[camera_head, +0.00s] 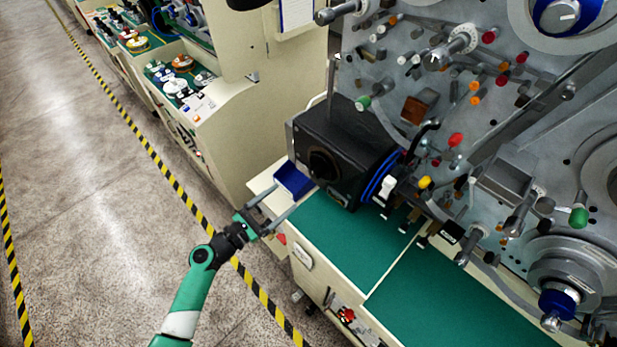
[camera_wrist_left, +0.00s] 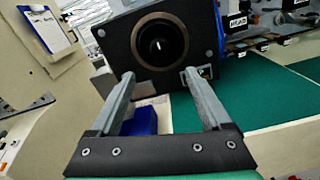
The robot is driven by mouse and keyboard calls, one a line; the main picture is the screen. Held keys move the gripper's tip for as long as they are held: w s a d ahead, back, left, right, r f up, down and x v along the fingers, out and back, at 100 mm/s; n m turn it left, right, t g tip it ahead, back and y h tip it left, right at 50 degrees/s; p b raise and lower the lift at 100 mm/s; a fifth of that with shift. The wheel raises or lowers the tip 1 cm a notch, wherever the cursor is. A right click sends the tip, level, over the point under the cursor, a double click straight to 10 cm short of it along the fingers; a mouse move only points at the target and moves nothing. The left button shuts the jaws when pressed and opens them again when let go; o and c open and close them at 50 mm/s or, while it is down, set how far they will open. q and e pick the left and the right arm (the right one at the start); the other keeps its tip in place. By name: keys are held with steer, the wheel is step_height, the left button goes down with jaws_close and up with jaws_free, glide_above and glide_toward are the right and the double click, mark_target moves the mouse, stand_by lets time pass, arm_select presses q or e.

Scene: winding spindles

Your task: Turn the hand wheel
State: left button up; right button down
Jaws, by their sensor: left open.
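A black box-shaped unit (camera_head: 340,145) stands at the left end of the green worktop. A round black knob (camera_head: 322,163) on its near face is the likely hand wheel. In the left wrist view this round part (camera_wrist_left: 160,45) has a brown ring around it and sits beyond the fingers, above centre. My left gripper (camera_head: 285,200) is open and empty, in front of the box and apart from the knob. In the left wrist view its two grey fingers (camera_wrist_left: 158,73) point towards the box's face. My right gripper is not in view.
A blue bin (camera_head: 293,180) sits beside the box, close to my left fingers; it also shows between them (camera_wrist_left: 142,120). A grey panel (camera_head: 440,90) with many coloured knobs and spindles rises behind. Open floor (camera_head: 90,200) lies left.

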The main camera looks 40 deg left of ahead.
mark_target(312, 175)
arm_select(q)
steer(key=w+b, duration=0.1)
steer(key=w, duration=1)
steer(key=shift+d, duration=0.1)
jaws_close()
